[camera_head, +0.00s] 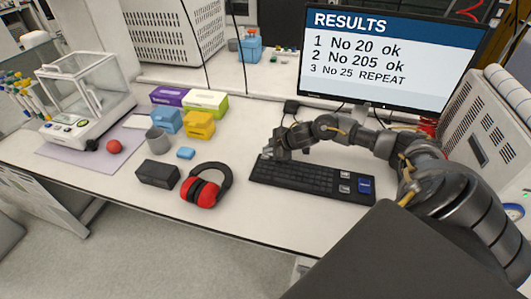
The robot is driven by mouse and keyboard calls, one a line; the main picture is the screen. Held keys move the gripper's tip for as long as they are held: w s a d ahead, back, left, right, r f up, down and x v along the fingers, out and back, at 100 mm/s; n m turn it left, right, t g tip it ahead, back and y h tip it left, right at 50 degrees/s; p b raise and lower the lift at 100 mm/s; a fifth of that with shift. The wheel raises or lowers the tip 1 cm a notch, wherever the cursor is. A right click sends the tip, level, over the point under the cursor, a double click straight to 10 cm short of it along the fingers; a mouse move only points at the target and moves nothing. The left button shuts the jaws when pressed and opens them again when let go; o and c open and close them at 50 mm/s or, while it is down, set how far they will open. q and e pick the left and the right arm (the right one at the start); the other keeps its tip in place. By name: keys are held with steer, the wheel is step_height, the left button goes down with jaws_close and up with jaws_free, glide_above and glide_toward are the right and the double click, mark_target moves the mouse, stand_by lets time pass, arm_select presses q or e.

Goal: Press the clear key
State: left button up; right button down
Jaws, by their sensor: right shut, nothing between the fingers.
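A black keyboard (305,183) lies on the white bench below the monitor. At its right end are two pale keys (345,174) and a larger blue key (365,186). Their labels are too small to read, so I cannot tell which is the clear key. My right gripper (270,153) is shut and empty at the keyboard's back left corner; whether it touches the keys is unclear. My right arm comes in from the right, behind the keyboard. The monitor (398,50) shows results: No 20 ok, No 205 ok, No 25 REPEAT. My left gripper is not in view.
Red and black ear defenders (205,185) lie left of the keyboard. Further left are a black box (157,174), a grey cup (158,141), several coloured boxes, a red ball (113,147) and a balance (84,90). Bare bench lies in front of the keyboard.

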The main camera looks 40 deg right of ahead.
mark_target(268, 157)
steer(key=shift+f, duration=0.15)
stand_by(0.7)
steer(key=shift+f, duration=0.3)
steer(key=shift+f, duration=0.4)
stand_by(0.5)
stand_by(0.4)
steer(key=shift+r+p, duration=0.6)
steer(key=shift+r, duration=0.25)
step_height(268, 157, up, 5)
steer(key=p, duration=0.5)
